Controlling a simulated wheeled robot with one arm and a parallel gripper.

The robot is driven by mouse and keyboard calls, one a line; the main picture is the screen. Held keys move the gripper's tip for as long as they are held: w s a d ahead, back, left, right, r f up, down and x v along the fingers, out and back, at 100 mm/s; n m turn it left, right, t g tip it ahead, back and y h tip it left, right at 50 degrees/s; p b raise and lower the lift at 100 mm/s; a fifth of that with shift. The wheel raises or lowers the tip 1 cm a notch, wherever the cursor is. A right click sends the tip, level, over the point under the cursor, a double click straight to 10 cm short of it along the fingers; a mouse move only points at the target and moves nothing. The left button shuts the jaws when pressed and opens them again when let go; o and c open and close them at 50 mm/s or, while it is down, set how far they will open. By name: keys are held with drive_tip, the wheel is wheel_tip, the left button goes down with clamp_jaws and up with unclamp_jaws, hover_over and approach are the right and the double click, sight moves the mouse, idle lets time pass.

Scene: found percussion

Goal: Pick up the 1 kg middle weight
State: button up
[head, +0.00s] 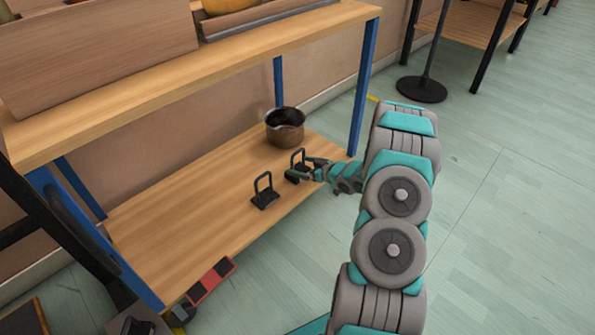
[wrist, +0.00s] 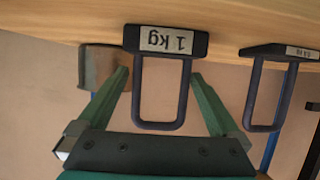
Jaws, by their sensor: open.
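A black weight with a loop handle and a label reading 1 kg (wrist: 165,40) is in the middle of the wrist view, which shows it upside down. It also shows in the head view (head: 298,167), on the lower wooden shelf, partly hidden by my gripper (head: 307,169). In the wrist view my gripper (wrist: 160,73) is open, with its two green fingers on either side of the loop handle. Contact cannot be told. A second black weight (head: 264,195) stands to the left on the shelf; it also shows at right in the wrist view (wrist: 280,51), its label unclear.
A brown pot (head: 285,127) stands behind the weights on the lower shelf (head: 165,220). The upper shelf (head: 110,115) overhangs the left, and a blue post (head: 363,85) stands near my arm. A red and black object (head: 211,281) is at the front edge. Floor at right is open.

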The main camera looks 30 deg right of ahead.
sight(298, 163)
drive_tip(key=x, duration=0.4)
drive_tip(key=shift+w+a+f+b, duration=0.1)
drive_tip(key=shift+w+a+b, duration=0.15)
drive_tip(key=shift+w+b, duration=0.1)
drive_tip(key=shift+c, duration=0.2)
clamp_jaws()
idle(0.3)
